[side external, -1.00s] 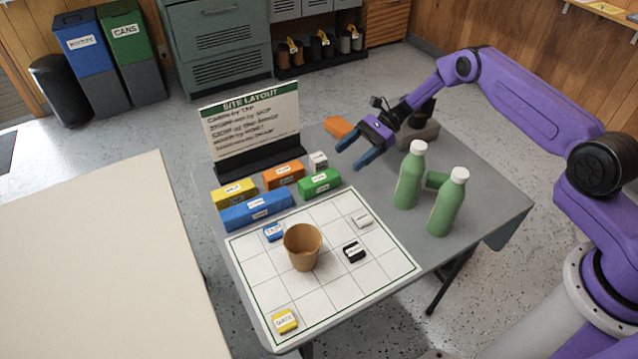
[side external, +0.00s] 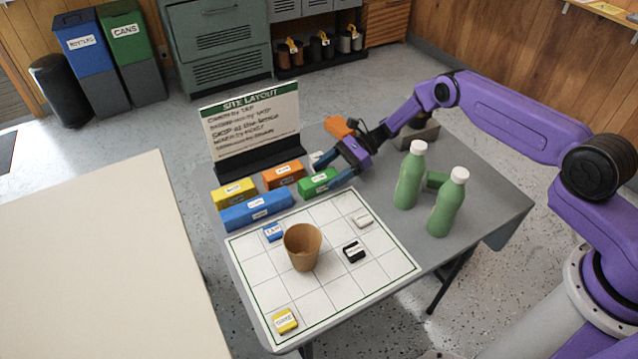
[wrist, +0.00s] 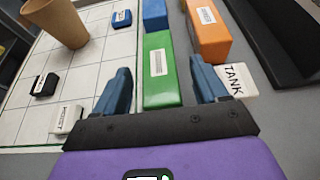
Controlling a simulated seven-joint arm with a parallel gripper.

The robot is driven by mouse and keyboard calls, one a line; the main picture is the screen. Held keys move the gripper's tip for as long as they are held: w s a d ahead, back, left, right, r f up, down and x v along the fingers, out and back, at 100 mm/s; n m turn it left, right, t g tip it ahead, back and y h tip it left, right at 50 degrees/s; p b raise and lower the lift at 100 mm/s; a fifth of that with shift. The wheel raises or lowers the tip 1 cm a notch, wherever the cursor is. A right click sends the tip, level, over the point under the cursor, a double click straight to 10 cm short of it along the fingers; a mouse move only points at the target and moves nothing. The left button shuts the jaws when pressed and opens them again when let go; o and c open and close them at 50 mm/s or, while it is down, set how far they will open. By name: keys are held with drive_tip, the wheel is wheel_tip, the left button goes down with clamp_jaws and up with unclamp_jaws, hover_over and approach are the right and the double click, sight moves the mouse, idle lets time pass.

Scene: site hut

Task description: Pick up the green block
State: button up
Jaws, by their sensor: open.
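The green block (side external: 312,186) with a white label lies on the grey table, at the right end of the row of coloured blocks. In the wrist view the green block (wrist: 159,85) runs lengthwise between my two blue fingers. My gripper (side external: 326,174) is open, with one finger on each side of the block's near end. In the wrist view my gripper (wrist: 160,66) shows gaps between the fingers and the block. In the side view the near finger hides part of the block. I cannot tell how far down the fingers reach.
The orange block (side external: 283,175), blue block (side external: 257,209) and yellow block (side external: 234,193) stand close by. A white TANK block (wrist: 238,80) is beside the right finger. The sign (side external: 250,125) stands behind. Two green bottles (side external: 410,176) and a brown cup (side external: 303,248) are nearby.

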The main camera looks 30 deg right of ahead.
sight(323, 176)
drive_tip(key=x, duration=0.3)
drive_tip(key=shift+a, duration=0.25)
drive_tip(key=c, duration=1.1)
drive_tip(key=shift+c, duration=0.2)
